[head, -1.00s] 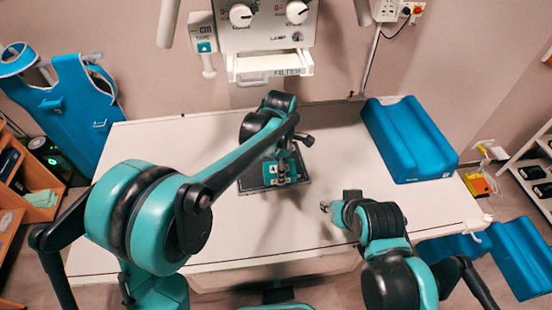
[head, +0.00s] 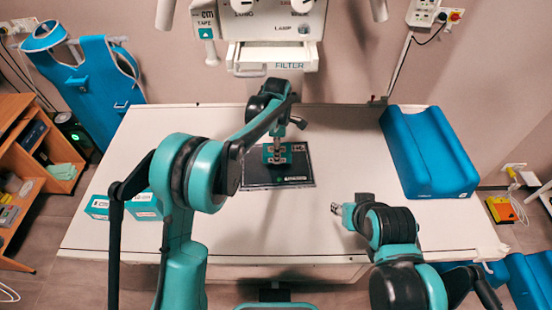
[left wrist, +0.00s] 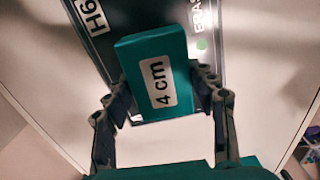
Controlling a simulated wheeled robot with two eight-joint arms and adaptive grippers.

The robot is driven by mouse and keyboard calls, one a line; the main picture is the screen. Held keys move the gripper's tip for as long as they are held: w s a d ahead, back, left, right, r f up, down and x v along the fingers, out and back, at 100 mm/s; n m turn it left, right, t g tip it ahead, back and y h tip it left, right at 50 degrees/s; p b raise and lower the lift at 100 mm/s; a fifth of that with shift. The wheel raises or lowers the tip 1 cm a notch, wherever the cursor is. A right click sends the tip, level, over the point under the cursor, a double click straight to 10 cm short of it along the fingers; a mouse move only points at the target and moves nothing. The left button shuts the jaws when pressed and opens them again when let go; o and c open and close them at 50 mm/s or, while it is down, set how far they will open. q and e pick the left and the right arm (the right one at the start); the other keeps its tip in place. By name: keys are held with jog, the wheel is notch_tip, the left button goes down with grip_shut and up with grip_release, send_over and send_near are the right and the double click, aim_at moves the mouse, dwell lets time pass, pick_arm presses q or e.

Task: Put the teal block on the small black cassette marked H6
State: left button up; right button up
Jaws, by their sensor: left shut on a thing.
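My left gripper (head: 278,158) is over the black cassette (head: 255,180) on the white table. In the left wrist view its fingers (left wrist: 163,88) are shut on both sides of the teal block (left wrist: 178,50), which bears a white "4 cm" label. The cassette (left wrist: 112,42) shows under and behind the block there, with a white H6 label at its upper left. I cannot tell whether the block touches the cassette. My right gripper (head: 341,209) is above the table, right of the cassette; its fingers are too small to read.
Two teal boxes with white labels, one at the table's left edge (head: 97,207) and one beside it (head: 146,213), are near my left arm. A blue cushion (head: 430,155) lies at the table's right. The X-ray head (head: 270,25) hangs behind. The table's front middle is clear.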

pick_arm(q)
jog(key=shift+w+a+f, duration=0.15)
jog(key=shift+w+a, duration=0.05)
jog(key=shift+f, duration=0.3)
notch_tip(320, 180, down, 4)
jog(key=shift+r+b, duration=0.25)
jog(key=shift+b, duration=0.4)
jog(key=shift+r, duration=0.1)
jog(key=o, duration=1.4)
jog(key=shift+f, duration=0.2)
jog(key=shift+c, duration=0.2)
